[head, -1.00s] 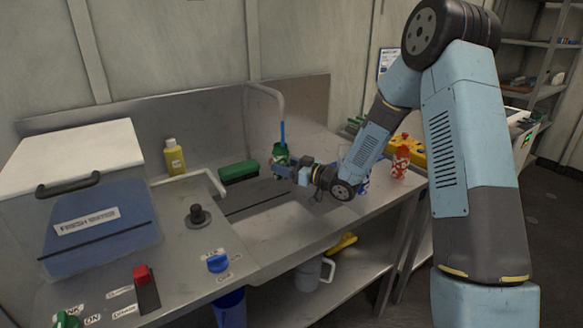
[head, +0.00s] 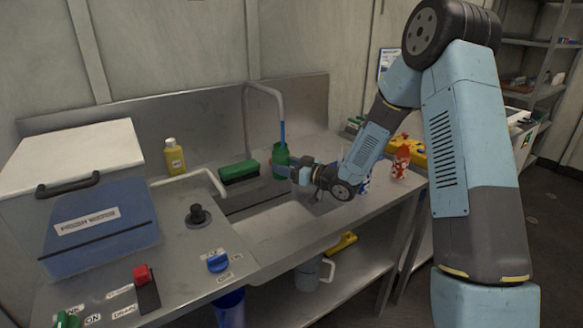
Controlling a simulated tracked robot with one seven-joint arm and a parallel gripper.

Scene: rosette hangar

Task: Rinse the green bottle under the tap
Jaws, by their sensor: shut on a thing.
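The green bottle (head: 281,160) is upright below the tap (head: 268,90), a thin bent pipe at the back of the sink. A blue stream of water (head: 283,134) comes down from the tap's end to the bottle's top. My gripper (head: 283,169) is shut on the bottle from the right and holds it over the sink (head: 275,228). The far side of the bottle and its base are partly hidden.
A blue knob (head: 218,262), a black knob (head: 197,215) and a red switch (head: 142,275) are on the counter. A red bottle (head: 401,160) stands right, near my arm.

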